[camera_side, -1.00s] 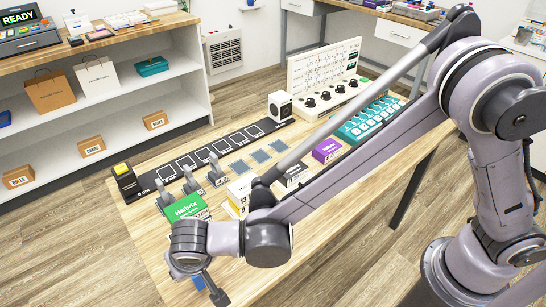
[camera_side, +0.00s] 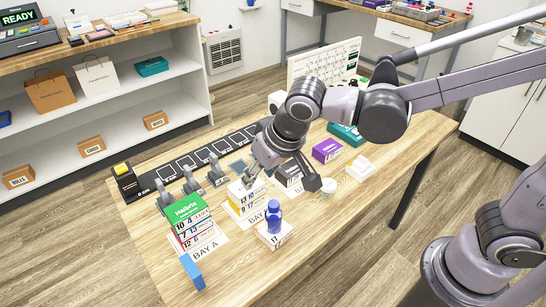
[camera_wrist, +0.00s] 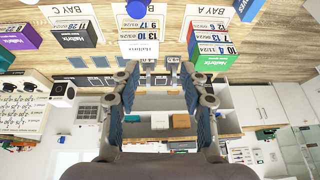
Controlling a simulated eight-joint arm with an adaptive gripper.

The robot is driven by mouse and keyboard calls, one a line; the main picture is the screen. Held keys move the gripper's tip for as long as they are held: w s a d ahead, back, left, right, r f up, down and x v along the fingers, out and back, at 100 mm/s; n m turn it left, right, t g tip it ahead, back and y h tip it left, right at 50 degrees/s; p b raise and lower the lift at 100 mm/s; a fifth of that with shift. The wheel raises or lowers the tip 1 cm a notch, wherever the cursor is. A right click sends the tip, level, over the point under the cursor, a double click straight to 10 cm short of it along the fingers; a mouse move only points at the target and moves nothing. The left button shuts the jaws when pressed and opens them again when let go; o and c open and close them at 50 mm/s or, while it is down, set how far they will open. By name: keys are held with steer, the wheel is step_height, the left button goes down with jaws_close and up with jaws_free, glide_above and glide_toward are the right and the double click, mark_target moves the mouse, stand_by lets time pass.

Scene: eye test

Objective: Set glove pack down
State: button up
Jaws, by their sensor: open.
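No label reading glove pack is legible, so I cannot tell which box is it. A white box with yellow trim (camera_side: 240,198) stands at the middle bay, and in the wrist view its numbered face (camera_wrist: 142,28) is at the top. A green-topped box stack (camera_side: 187,213) stands at BAY A, also in the wrist view (camera_wrist: 216,45). A dark box (camera_side: 287,173) and a purple box (camera_side: 327,150) stand farther right. My gripper (camera_wrist: 160,75) is open and nothing shows held between its fingers. In the side view, my gripper (camera_side: 260,165) is close to the white box; contact is unclear.
A blue bottle (camera_side: 273,216) stands on a small white box (camera_side: 274,236) in front. A blue block (camera_side: 193,272) lies at the table's near edge. White pieces (camera_side: 360,168) lie at right.

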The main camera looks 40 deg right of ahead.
steer(key=s+d+t, duration=0.1)
steer(key=s+d, duration=0.3)
steer(key=d, duration=0.5)
steer(key=s+d+r+t, duration=0.1)
steer(key=s+d, duration=0.3)
steer(key=d, duration=0.6)
steer(key=shift+s+d+h, duration=0.2)
steer(key=shift+s+h, duration=0.05)
steer(key=shift+h, duration=0.05)
